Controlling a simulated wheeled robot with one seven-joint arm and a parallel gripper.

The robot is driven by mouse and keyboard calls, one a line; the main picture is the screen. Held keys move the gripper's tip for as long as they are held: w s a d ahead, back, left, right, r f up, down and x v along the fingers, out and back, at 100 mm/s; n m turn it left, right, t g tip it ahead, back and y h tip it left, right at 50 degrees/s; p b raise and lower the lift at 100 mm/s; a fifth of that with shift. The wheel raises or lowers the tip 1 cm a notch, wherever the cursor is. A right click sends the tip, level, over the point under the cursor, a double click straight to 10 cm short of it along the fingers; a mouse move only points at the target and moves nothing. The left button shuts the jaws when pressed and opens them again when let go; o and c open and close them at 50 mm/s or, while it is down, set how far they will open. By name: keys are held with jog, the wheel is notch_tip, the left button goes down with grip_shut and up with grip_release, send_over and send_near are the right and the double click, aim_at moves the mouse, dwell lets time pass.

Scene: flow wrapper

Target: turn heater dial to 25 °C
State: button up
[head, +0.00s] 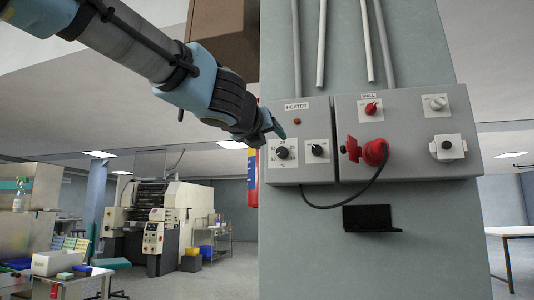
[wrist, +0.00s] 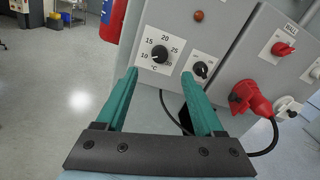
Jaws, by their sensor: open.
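The heater dial (head: 282,152) is a round black knob on a white scale plate, at the lower left of the grey HEATER box (head: 297,112). In the wrist view the dial (wrist: 159,54) has a scale with 10, 15, 20 and 25 and a °C mark. Its pale pointer mark seems to face the lower left, near 10, but it is small. My gripper (wrist: 159,75) is open and empty. Its teal fingers appear on either side below the dial, apart from it. In the head view my gripper (head: 275,127) is just above the dial.
A second, smaller black knob (head: 317,149) sits right of the dial, with a red lamp (head: 297,122) above. A black bracket (head: 371,218) is below.

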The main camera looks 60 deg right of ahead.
aim_at(281, 151)
jog(key=p+x, duration=0.2)
jog(key=x, duration=0.7)
jog(key=shift+d, duration=0.35)
jog(key=shift+f, duration=0.1)
grip_shut()
